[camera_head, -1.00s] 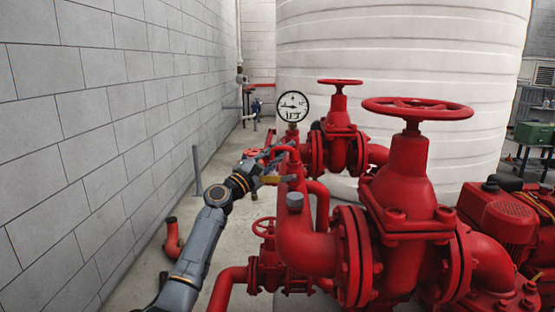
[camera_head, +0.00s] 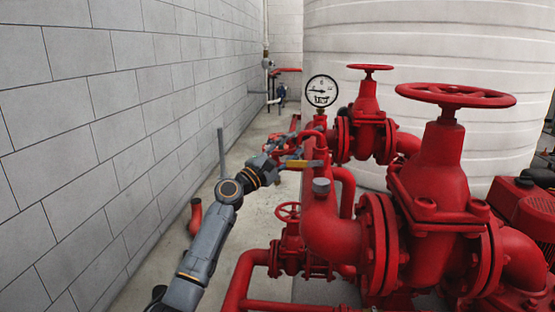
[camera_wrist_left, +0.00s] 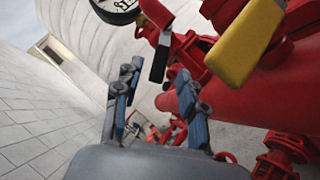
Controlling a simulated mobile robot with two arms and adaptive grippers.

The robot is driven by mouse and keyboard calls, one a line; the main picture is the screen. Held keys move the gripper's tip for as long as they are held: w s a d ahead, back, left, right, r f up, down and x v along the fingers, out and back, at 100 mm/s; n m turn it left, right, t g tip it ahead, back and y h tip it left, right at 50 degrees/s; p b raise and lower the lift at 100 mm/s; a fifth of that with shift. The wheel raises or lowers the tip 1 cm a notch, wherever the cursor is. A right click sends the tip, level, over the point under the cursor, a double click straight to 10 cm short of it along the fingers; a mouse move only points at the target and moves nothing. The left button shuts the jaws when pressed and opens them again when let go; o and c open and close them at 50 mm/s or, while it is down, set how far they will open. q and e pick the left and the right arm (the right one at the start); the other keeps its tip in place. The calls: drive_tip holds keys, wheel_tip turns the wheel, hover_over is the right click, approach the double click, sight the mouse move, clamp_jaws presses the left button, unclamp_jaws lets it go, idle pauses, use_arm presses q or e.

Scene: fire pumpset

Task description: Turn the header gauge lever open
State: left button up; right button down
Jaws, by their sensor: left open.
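The round white-faced header gauge (camera_head: 321,91) stands on top of the red header pipe; its lower edge shows in the left wrist view (camera_wrist_left: 117,8). Below it, a yellow lever (camera_head: 303,164) sticks out from the pipe. In the left wrist view this yellow lever (camera_wrist_left: 246,43) is large at upper right, and a dark flat lever (camera_wrist_left: 160,58) hangs nearer the gauge. I cannot tell which lever belongs to the gauge. My left gripper (camera_head: 283,146) is beside the header. Its fingers (camera_wrist_left: 157,98) are apart, with the dark lever ahead between them in the picture. Contact is not visible.
A large red gate valve with a handwheel (camera_head: 456,95) and a smaller valve (camera_head: 367,110) stand right of the header. A low red valve (camera_head: 289,240) is below. A block wall (camera_head: 130,120) runs along the left. A strip of floor between wall and pipes is mostly clear.

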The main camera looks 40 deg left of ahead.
use_arm(q)
drive_tip(key=v, duration=0.7)
drive_tip(key=shift+s, duration=0.1)
